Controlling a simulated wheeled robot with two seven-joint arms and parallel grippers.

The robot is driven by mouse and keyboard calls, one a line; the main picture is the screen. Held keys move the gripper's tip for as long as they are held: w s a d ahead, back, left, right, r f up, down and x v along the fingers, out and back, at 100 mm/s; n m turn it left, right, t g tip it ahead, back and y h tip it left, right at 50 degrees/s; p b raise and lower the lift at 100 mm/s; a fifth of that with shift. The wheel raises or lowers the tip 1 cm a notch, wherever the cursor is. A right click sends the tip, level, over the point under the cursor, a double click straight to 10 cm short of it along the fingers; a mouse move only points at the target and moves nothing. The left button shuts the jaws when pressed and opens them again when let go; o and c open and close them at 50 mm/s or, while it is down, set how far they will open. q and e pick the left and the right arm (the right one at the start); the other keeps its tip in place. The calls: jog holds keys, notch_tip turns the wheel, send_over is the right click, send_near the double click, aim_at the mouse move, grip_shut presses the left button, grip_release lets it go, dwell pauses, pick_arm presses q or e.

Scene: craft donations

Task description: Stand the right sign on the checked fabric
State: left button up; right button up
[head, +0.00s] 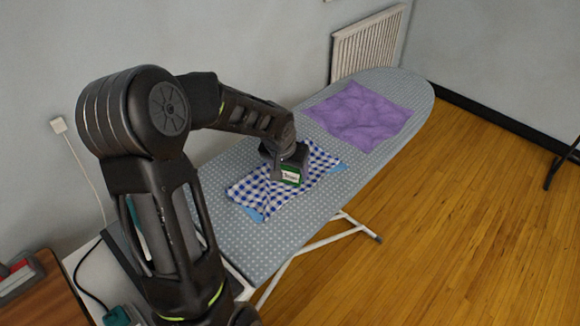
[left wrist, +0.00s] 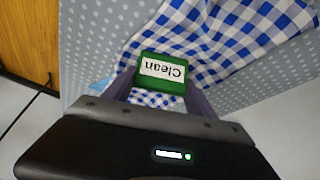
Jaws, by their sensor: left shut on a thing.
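A green sign (head: 291,176) with a white label is over the blue-and-white checked fabric (head: 254,187) on the ironing board. In the left wrist view the sign (left wrist: 162,77) reads "Clean", upside down in the picture. My left gripper (head: 285,166) is shut on the sign, with a finger on each side of it; these fingers also show in the left wrist view (left wrist: 160,88). The sign's lower edge is at or close to the fabric; I cannot tell whether they touch. The checked fabric is rumpled. My right gripper is not in view.
The grey dotted ironing board (head: 262,237) runs from front to back right. A purple cloth (head: 362,115) lies on its far part. A radiator (head: 368,42) is on the wall behind. A wooden surface (head: 45,300) with a red-and-grey object is at the lower left. Open wooden floor lies right.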

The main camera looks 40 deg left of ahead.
pick_arm(q)
jog(key=shift+s+f+b, duration=0.1)
jog(key=shift+f+b, duration=0.45)
jog(key=shift+b, duration=0.1)
jog(key=o, duration=1.1)
jog(key=shift+o, duration=1.2)
jog(key=shift+r, duration=0.1)
jog(key=shift+r, duration=0.1)
jog(key=shift+r+p, duration=0.6)
jog(key=shift+p, duration=0.3)
jog(key=b+v, duration=0.2)
jog(key=v, duration=0.9)
jog(key=shift+r, duration=0.3)
